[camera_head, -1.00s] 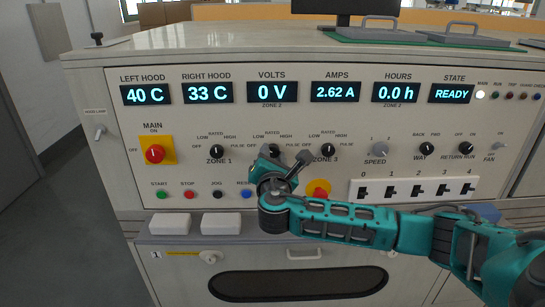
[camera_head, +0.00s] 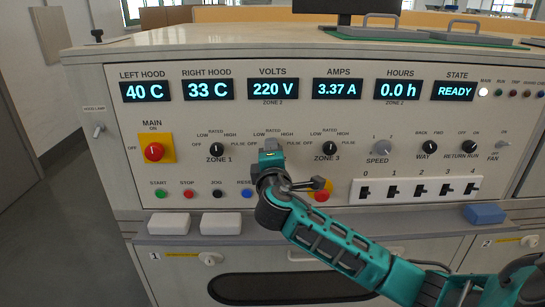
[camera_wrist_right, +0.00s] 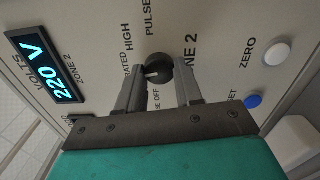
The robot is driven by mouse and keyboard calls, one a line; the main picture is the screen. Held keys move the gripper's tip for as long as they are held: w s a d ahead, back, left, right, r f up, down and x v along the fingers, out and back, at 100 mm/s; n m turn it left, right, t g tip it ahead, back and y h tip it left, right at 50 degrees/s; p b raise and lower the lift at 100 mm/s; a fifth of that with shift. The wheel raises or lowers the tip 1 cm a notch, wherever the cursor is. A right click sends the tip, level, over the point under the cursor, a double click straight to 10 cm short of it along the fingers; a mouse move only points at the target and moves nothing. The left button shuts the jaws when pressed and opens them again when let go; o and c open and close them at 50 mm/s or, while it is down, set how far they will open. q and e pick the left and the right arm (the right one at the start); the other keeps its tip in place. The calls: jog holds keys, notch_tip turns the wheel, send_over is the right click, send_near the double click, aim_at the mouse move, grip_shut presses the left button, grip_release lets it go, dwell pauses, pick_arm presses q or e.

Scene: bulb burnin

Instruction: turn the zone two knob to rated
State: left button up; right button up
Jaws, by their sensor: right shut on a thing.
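The zone two knob (camera_wrist_right: 157,69) is black and round in the right wrist view. Its white mark points left, toward the partly covered RATED label (camera_wrist_right: 127,66). My right gripper (camera_wrist_right: 161,74) is shut on this knob, one finger on each side. In the head view, my right gripper (camera_head: 271,150) reaches up to the panel between the ZONE 1 and ZONE 3 knobs and hides the zone two knob. The VOLTS display (camera_head: 272,90) for zone 2 reads 220 V. The AMPS display (camera_head: 337,89) reads 3.37 A. My left gripper is not in view.
The zone 1 knob (camera_head: 217,149) and zone 3 knob (camera_head: 329,149) flank my gripper. A red-and-yellow button (camera_head: 321,196) sits close beside my wrist. The red MAIN switch (camera_head: 154,151) is at left. A ledge with white blocks (camera_head: 221,223) runs below the panel.

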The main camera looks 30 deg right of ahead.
jog(key=shift+f+m, duration=0.1)
jog(key=shift+m, duration=0.7)
jog(key=o, duration=1)
jog(key=shift+o, duration=0.2)
jog(key=v, duration=1.3)
jog(key=shift+p, duration=0.35)
jog(key=shift+w+a, duration=0.1)
